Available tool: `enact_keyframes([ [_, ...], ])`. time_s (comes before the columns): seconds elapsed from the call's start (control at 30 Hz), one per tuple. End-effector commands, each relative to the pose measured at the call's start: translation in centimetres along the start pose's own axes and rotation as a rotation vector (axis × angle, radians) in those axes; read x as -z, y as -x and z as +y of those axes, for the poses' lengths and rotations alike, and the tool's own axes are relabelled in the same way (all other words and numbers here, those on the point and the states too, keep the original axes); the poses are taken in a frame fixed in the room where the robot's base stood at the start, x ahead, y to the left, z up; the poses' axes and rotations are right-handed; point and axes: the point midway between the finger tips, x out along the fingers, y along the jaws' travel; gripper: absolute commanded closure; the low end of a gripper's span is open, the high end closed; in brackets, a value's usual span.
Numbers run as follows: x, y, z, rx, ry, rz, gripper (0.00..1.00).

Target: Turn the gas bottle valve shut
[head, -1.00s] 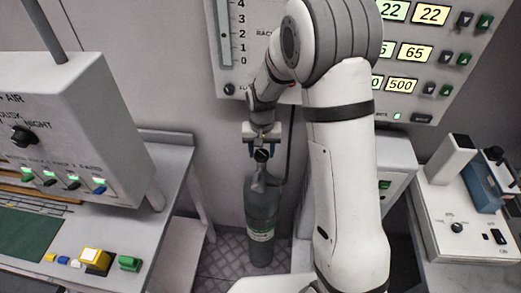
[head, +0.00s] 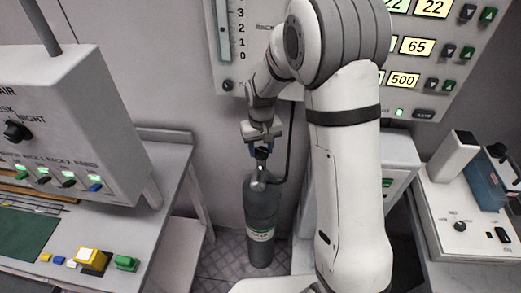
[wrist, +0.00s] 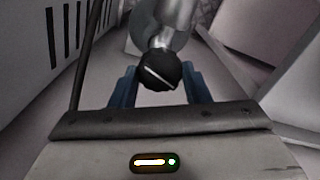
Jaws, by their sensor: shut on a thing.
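The gas bottle (head: 261,215) is a dark grey-green cylinder with a pale label, standing upright on the floor by the back wall. Its valve knob (wrist: 158,74) is black and round with a white line across its face, tilted in the wrist view. My gripper (head: 261,151) reaches down from above to the top of the bottle. In the wrist view its blue fingers (wrist: 158,90) stand on both sides of the knob, shut on it. The fingertips are partly hidden behind the knob.
A bench with a control box (head: 75,120) stands on the left, with yellow and green blocks (head: 93,260) on it. A wall panel with lit displays (head: 415,46) hangs above. A white cabinet (head: 395,165) stands right of the bottle. A thin dark hose (head: 289,150) runs beside the bottle.

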Motion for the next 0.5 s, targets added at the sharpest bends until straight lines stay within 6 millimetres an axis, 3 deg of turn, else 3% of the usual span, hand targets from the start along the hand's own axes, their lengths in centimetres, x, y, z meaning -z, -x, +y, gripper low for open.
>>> enact_keyframes([
  [0.5, 0.06, -0.05, 0.01, -0.001, 0.331, 0.002, 0.8],
])
